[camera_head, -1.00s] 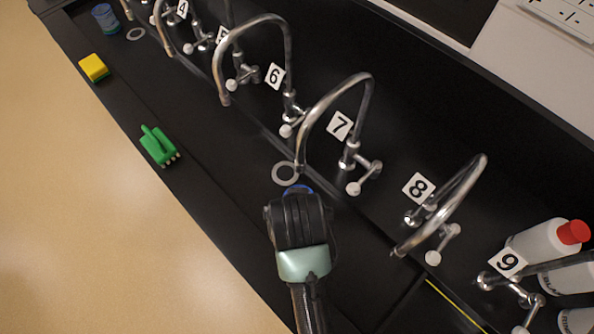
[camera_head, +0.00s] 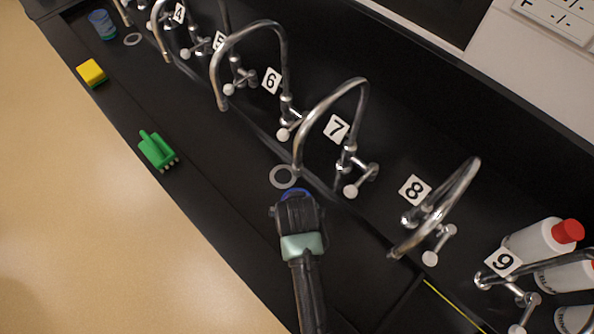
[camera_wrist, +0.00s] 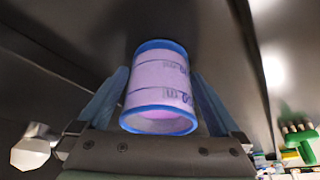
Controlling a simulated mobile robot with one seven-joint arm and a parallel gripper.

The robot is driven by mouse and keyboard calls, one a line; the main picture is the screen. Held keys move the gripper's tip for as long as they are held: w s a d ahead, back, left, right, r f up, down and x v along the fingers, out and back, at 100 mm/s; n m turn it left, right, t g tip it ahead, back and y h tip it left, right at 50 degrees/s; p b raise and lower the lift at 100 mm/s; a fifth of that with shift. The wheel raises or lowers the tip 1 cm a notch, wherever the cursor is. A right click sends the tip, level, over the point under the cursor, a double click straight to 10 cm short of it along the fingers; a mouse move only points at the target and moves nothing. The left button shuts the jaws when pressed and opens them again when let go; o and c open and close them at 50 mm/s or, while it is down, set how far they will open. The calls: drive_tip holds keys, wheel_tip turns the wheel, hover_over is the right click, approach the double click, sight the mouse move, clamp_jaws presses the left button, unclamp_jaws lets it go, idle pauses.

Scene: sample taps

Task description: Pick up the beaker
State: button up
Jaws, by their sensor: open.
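The beaker (camera_wrist: 160,75) is a pinkish-purple tinted cylinder with blue rims and printed marks in the wrist view. It stands between my two blue fingers, one on each side. In the head view only a blue edge of it (camera_head: 296,192) shows past my gripper (camera_head: 297,203); the rest is hidden behind my wrist. My gripper is open around the beaker. Whether either finger touches it I cannot tell.
A pale ring (camera_head: 283,176) lies on the black counter just beyond the beaker. Curved taps numbered 7 (camera_head: 330,115) and 8 (camera_head: 440,210) stand close to the right. A green brush (camera_head: 157,150), a yellow sponge (camera_head: 92,72) and another blue vessel (camera_head: 102,25) are farther left.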

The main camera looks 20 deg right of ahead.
drive_tip(key=c, duration=1.4)
clamp_jaws()
drive_tip(key=shift+r, duration=0.25)
